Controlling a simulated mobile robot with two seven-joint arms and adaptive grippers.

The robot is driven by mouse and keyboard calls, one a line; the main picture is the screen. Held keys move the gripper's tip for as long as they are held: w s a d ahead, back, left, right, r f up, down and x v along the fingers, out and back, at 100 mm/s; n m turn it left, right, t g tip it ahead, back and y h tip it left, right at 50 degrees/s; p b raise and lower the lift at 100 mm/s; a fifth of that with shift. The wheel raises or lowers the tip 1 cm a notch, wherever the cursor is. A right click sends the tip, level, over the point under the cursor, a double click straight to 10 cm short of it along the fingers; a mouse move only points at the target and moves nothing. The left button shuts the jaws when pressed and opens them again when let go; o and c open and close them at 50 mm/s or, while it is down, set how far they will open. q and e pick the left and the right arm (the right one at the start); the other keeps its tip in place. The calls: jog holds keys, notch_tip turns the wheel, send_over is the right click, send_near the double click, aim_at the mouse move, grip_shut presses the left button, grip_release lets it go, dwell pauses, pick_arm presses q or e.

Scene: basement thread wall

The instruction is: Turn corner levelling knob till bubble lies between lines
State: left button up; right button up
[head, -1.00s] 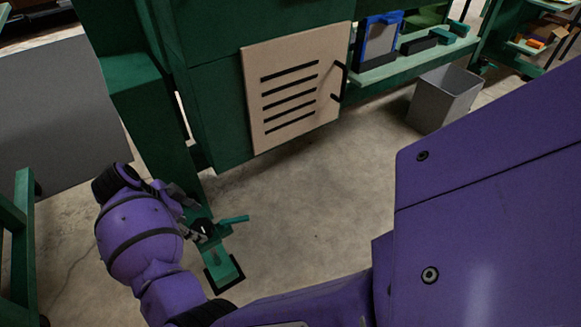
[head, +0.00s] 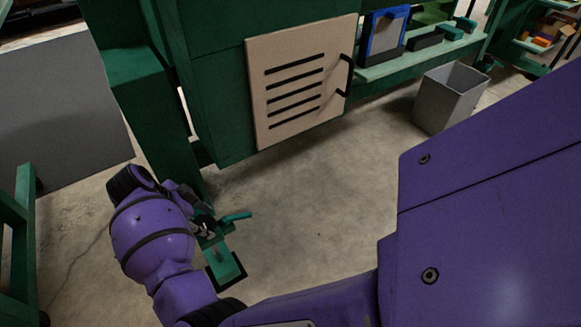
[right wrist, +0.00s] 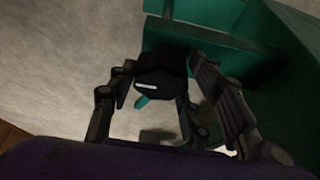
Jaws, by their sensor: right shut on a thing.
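My right gripper (head: 207,224) is low at the left of the head view, at the foot of the green machine leg. In the right wrist view its two dark fingers (right wrist: 165,95) stand on either side of a black knob (right wrist: 160,80) with a short white mark, and they are shut on it. In the head view the knob is mostly hidden by the gripper. A small teal lever (head: 237,217) sticks out just right of the gripper. A green foot plate (head: 226,266) with a dark edge lies below it. No bubble or lines can be made out. My left gripper is not in view.
The green machine frame (head: 215,110) carries a beige slotted panel (head: 300,85) with a black handle. A grey bin (head: 447,100) stands at the right. A grey board (head: 60,110) is at the left. The concrete floor (head: 310,220) between is clear.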

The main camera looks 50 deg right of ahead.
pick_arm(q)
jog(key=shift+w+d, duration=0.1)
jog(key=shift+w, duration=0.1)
pick_arm(e)
jog(key=shift+a+m, duration=0.1)
jog(key=shift+m, duration=0.2)
jog(key=shift+m+g+y, duration=0.3)
jog(key=shift+m+g, duration=0.2)
jog(key=shift+m, duration=0.5)
jog(key=m+g, duration=0.1)
jog(key=m, duration=0.1)
jog(key=shift+w+m, duration=0.1)
jog(key=shift+m, duration=0.2)
jog(key=m+y, duration=0.1)
jog(key=m, duration=0.2)
jog(key=shift+m+g+y, duration=0.3)
jog(key=shift+g+y, duration=0.1)
jog(key=m+y, duration=0.1)
jog(key=m, duration=0.2)
jog(key=shift+w+m+g+b, duration=0.1)
jog(key=shift+m+g+b, duration=0.2)
jog(key=shift+b, duration=0.1)
jog(key=m+y, duration=0.1)
jog(key=m, duration=0.2)
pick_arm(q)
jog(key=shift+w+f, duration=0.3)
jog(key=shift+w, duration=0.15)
pick_arm(e)
jog(key=shift+m+y, duration=0.6)
jog(key=shift+m, duration=0.4)
